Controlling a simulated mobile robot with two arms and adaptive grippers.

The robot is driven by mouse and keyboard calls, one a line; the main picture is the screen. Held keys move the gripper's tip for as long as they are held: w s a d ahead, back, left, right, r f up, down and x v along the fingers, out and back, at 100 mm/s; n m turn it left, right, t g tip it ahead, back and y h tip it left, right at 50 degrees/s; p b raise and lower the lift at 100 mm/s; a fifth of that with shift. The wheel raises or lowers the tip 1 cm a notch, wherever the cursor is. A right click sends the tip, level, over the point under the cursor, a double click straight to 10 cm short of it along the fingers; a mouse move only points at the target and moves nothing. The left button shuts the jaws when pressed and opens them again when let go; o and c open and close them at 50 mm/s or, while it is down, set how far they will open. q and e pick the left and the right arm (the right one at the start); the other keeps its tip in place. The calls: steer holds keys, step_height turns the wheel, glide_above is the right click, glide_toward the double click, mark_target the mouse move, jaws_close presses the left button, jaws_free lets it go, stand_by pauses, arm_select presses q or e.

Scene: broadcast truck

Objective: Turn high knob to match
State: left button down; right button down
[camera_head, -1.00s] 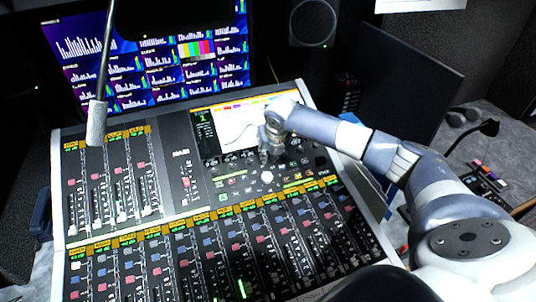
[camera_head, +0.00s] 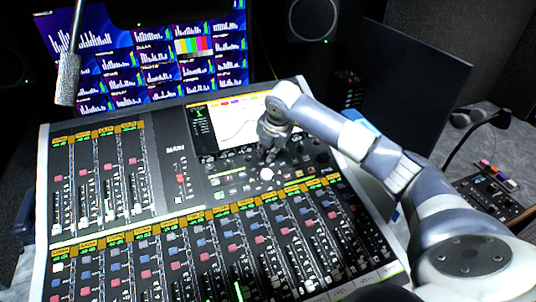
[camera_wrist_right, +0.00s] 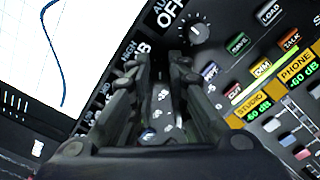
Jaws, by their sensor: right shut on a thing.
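The mixing console (camera_head: 168,165) fills the middle of the head view, with a screen (camera_head: 228,122) showing a curve. My right gripper (camera_head: 268,156) points down at the knob area just below this screen. In the right wrist view my right gripper (camera_wrist_right: 162,62) has its two dark fingers close together over the panel, beside a partly covered label. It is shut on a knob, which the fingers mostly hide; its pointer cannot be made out. Another knob (camera_wrist_right: 195,32) with a pale mark stands uncovered next to it, by the word OFF. My left gripper is not in view.
Rows of faders (camera_head: 190,262) cover the console's front. A microphone (camera_head: 67,80) hangs at the left. A wall of monitors (camera_head: 150,60) and a speaker (camera_head: 313,20) stand behind. A dark panel (camera_head: 412,85) rises behind my right arm. A small control box (camera_head: 490,190) lies at the right.

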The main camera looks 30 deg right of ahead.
steer(key=shift+m+b, duration=0.4)
steer(key=shift+m, duration=0.5)
steer(key=c, duration=1.5)
jaws_free()
steer(key=shift+c, duration=0.2)
steer(key=d+v, duration=0.1)
steer(key=v, duration=1.1)
steer(key=shift+a, duration=0.45)
steer(key=shift+s, duration=0.1)
